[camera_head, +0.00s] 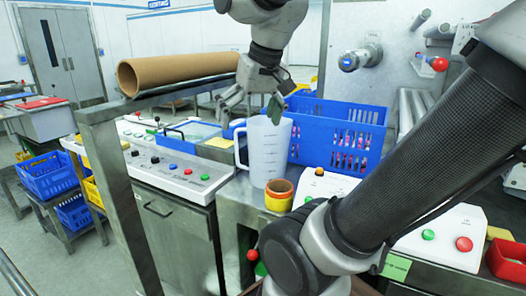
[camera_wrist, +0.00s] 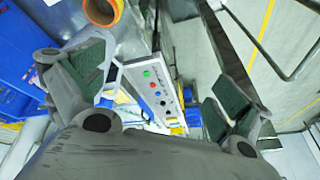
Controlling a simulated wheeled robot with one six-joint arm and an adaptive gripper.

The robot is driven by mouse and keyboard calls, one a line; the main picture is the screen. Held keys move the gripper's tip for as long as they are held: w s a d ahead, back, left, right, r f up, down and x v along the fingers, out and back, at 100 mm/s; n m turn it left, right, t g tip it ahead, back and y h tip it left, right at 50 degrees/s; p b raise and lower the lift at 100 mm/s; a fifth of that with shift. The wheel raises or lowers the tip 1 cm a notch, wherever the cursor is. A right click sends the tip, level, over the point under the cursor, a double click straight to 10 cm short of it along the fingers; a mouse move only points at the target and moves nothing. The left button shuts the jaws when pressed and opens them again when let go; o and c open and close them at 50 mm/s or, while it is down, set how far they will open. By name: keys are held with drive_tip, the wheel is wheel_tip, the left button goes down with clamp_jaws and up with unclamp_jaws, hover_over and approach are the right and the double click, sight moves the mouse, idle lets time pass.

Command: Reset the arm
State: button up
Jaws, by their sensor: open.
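My gripper (camera_head: 252,98) hangs from my arm above the steel counter, just over and beside a translucent white measuring jug (camera_head: 268,150). In the wrist view its two green-padded fingers (camera_wrist: 150,95) stand wide apart with nothing between them. My arm's dark link runs across the right of the head view. The jug stands upright on the counter, its handle to the left. No held object shows in either view.
A blue crate (camera_head: 340,130) stands behind the jug. A cardboard tube (camera_head: 180,72) lies on a metal frame at left. Button panels (camera_head: 180,172) flank the counter.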

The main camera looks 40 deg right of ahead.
drive_tip(key=s+f+n, duration=0.2)
drive_tip(key=s+f, duration=0.3)
drive_tip(key=f, duration=0.2)
drive_tip(key=shift+r, duration=0.1)
idle(0.9)
